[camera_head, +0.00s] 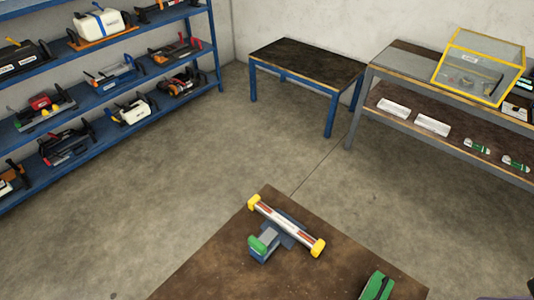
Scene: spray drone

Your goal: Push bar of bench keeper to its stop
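A device that looks like the bench keeper stands on the brown bench top (205,270) in front of me. Its long white and red bar (285,225) has yellow end caps and lies slantwise, from upper left to lower right. Below the bar is a blue-grey body (266,241) with a green knob or handle (258,244) at its lower left end. I cannot tell from this view how far the bar is from its stop. Neither of my grippers is in view.
A green object (377,286) lies near the bench's front right, cut by the picture edge. Blue shelves (95,95) with tools stand left. A low dark table (305,62) and a grey workbench (400,118) with a yellow-framed box (480,68) stand behind. Floor between is clear.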

